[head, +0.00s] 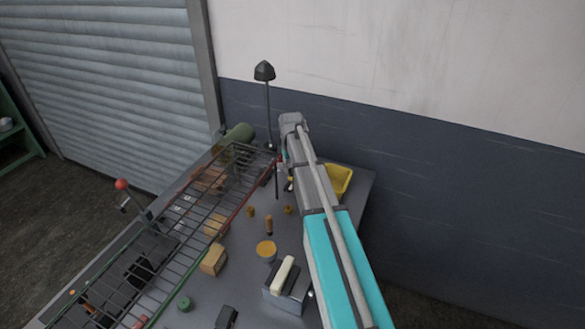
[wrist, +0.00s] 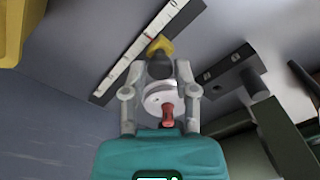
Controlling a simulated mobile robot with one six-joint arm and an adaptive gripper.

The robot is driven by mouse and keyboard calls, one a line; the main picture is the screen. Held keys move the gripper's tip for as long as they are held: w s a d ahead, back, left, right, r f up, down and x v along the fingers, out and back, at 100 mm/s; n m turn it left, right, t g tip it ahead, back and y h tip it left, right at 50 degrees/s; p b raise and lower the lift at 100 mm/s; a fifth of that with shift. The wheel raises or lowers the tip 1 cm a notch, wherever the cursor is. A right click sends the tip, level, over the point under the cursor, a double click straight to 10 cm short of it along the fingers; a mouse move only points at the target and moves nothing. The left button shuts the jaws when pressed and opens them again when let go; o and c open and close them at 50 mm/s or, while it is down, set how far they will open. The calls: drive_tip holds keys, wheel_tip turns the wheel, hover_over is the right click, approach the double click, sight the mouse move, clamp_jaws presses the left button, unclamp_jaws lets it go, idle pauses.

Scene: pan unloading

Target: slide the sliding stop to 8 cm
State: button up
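In the wrist view, the sliding stop (wrist: 160,48) has a yellow pointer and a dark knob. It sits at a pale scale strip (wrist: 130,68) with dark edges and a red mark. I cannot read the numbers. My gripper (wrist: 161,66) has one grey finger on each side of the dark knob. The knob nearly fills the space between the fingertips, and I cannot tell whether they touch it. In the head view my arm hides the stop and most of the gripper.
A wire rack (head: 165,248) runs along the table's left side. A yellow bin (head: 339,181) stands right of my arm. A block with a pale bar (head: 284,275), a round orange-topped pot (head: 266,250) and small brown pieces stand on the table. A thin post (head: 268,110) rises at the back.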

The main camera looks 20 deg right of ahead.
clamp_jaws()
drive_tip(key=shift+w+d, duration=1.45)
drive_tip(key=shift+d, duration=0.05)
drive_tip(key=o, duration=0.6)
unclamp_jaws()
